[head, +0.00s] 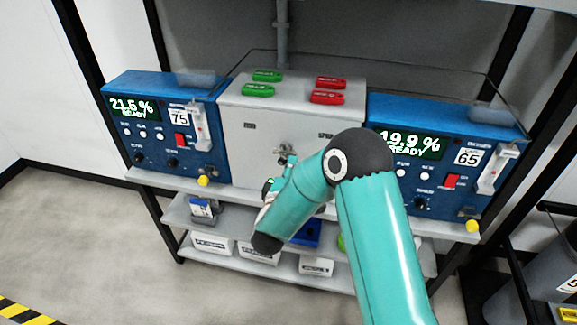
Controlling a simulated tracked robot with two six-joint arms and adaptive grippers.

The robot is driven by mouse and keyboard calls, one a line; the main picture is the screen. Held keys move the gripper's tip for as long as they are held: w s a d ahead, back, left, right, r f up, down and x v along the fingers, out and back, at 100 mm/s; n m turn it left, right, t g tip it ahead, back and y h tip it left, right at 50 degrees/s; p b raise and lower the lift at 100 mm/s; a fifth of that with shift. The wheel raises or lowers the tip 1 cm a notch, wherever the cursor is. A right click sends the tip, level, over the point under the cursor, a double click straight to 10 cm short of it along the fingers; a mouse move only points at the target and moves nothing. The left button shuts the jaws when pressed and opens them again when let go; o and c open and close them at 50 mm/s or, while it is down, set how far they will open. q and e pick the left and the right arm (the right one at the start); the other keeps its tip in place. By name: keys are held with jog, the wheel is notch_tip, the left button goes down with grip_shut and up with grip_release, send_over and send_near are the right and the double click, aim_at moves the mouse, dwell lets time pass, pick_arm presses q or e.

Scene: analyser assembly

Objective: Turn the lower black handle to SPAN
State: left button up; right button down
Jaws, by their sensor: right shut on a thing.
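The grey box (240,152) stands between two blue analysers, with a small metal fitting (285,153) on the middle of its front. My right arm, teal with a black joint, comes in from the lower right and covers the box's lower front. My right gripper (268,191) shows only in part at the box's lower front, mostly behind my wrist. It is shut at the place of the lower black handle, which is hidden, so its pointing direction cannot be told. My left gripper is out of view.
The left analyser (120,126) reads 21.5 % READY; the right one (455,137) reads 19.9 % READY. Green tags (267,76) and red tags (330,82) lie on the box top. Open floor lies at left.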

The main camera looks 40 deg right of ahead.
jog(key=shift+r+n, duration=0.25)
jog(key=shift+n, duration=0.15)
jog(key=c, duration=1.1)
grip_release()
jog(key=shift+w+f, duration=0.15)
jog(key=v, duration=1.2)
jog(key=shift+d+f, duration=0.1)
jog(key=shift+d, duration=0.05)
